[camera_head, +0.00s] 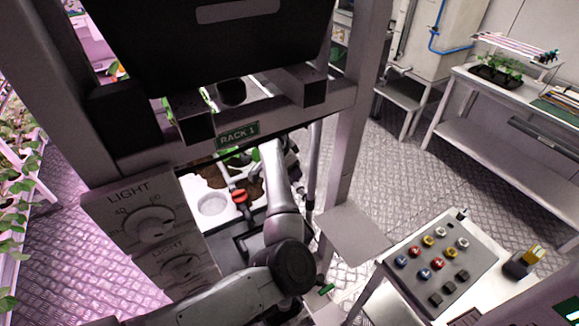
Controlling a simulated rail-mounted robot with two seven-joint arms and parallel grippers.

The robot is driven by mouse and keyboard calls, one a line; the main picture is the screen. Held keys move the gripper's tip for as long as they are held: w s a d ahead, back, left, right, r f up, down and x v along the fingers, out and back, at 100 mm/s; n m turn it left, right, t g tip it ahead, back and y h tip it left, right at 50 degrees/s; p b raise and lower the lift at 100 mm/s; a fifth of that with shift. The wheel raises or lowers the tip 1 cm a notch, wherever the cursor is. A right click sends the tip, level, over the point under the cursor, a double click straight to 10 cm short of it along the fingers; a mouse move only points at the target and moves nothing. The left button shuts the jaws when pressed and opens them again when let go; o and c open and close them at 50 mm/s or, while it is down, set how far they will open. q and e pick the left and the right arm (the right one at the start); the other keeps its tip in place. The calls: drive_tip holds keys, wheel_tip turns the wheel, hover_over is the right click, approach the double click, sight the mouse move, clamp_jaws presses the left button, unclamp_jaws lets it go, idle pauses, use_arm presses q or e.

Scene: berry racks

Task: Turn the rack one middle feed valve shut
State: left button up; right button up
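A red valve handle (240,196) shows inside the rack, below the green RACK 1 sign (238,135). It sits on a dark fitting beside a white tray with a round opening (212,204). I cannot tell from this view whether this valve is the middle one or how far it is turned. My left arm comes in from the bottom left, bends, and reaches up into the rack just right of the red handle. Its gripper end, near the rack's crossbar, is partly hidden and too small to read. My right gripper is not in view.
Rack posts and a crossbar (290,118) frame the opening closely. A panel with LIGHT dials (150,224) stands at left. A button console (440,268) is at lower right. A bench (500,140) stands at the back right.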

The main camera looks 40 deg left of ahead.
use_arm(q)
drive_tip(key=shift+c, duration=0.5)
drive_tip(key=shift+r+m, duration=0.1)
drive_tip(key=shift+m, duration=0.2)
drive_tip(key=shift+w+m+h+b, duration=0.1)
drive_tip(key=shift+m+h+b, duration=0.3)
drive_tip(key=shift+m, duration=0.5)
drive_tip(key=m, duration=0.2)
drive_tip(key=m+g+h, duration=0.1)
drive_tip(key=m, duration=0.1)
drive_tip(key=shift+a+m+g+b, duration=0.1)
drive_tip(key=shift+m+g+b, duration=0.2)
drive_tip(key=shift+b, duration=0.05)
drive_tip(key=m+g+h, duration=0.1)
drive_tip(key=m, duration=0.2)
drive_tip(key=shift+w, duration=0.15)
drive_tip(key=shift+m+g+b, duration=0.35)
drive_tip(key=shift+m+g, duration=0.35)
drive_tip(key=shift+m, duration=1)
